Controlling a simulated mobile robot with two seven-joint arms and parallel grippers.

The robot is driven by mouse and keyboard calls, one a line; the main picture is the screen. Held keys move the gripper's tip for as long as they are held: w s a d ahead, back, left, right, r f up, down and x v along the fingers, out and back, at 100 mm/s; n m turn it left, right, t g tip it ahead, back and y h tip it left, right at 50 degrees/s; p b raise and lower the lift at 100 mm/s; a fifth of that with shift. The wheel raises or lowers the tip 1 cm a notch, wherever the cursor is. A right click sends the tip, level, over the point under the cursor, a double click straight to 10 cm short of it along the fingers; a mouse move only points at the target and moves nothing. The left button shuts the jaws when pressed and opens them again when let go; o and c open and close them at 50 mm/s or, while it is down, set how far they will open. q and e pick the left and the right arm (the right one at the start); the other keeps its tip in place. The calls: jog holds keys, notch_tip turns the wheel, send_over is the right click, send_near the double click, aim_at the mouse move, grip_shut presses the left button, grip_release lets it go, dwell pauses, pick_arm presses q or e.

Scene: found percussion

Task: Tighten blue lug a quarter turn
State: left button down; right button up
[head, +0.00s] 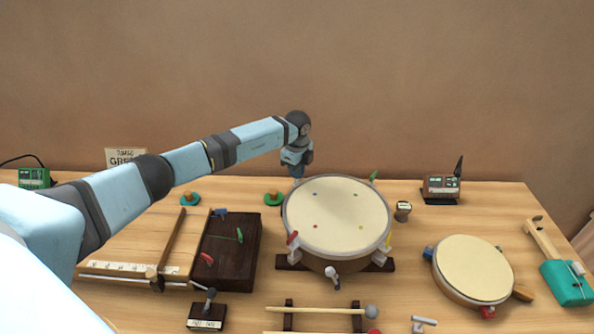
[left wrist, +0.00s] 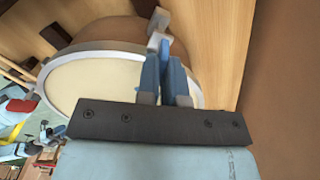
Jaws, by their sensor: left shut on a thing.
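The large drum (head: 337,212) stands in the middle of the bench with a cream head and coloured lugs around its rim. My left gripper (head: 297,173) reaches over to the drum's back left edge, pointing down. In the left wrist view my left gripper (left wrist: 166,68) is shut on the blue lug (left wrist: 159,20), which stands at the rim of the drum (left wrist: 90,85). The fingers partly hide the lug, and its turn angle cannot be told. My right gripper is out of view.
The green lug (head: 374,176), red lug (head: 293,239), white lug (head: 332,271) and yellow lug (head: 388,241) surround the drum. A dark wooden box (head: 227,255) stands left, a smaller drum (head: 473,268) right. Mallets (head: 320,310) lie in front. The wall is close behind.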

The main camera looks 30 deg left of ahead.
pick_arm(q)
jog(key=shift+m, duration=0.3)
jog(key=m, duration=0.3)
jog(key=shift+m+b, duration=0.3)
jog(key=shift+b, duration=0.1)
jog(key=m+b, duration=0.1)
jog(key=m, duration=0.3)
jog(key=shift+s+m, duration=0.1)
jog(key=shift+m, duration=0.2)
jog(key=m, duration=0.2)
jog(key=shift+a+m+b, duration=0.15)
jog(key=shift+m+b, duration=0.2)
jog(key=shift+m, duration=0.05)
jog(key=m+b, duration=0.1)
jog(key=m, duration=0.3)
jog(key=shift+m+b, duration=0.35)
jog(key=shift+m, duration=0.55)
jog(key=shift+a+r, duration=0.1)
jog(key=c, duration=1.3)
grip_release()
jog(key=shift+s, duration=0.1)
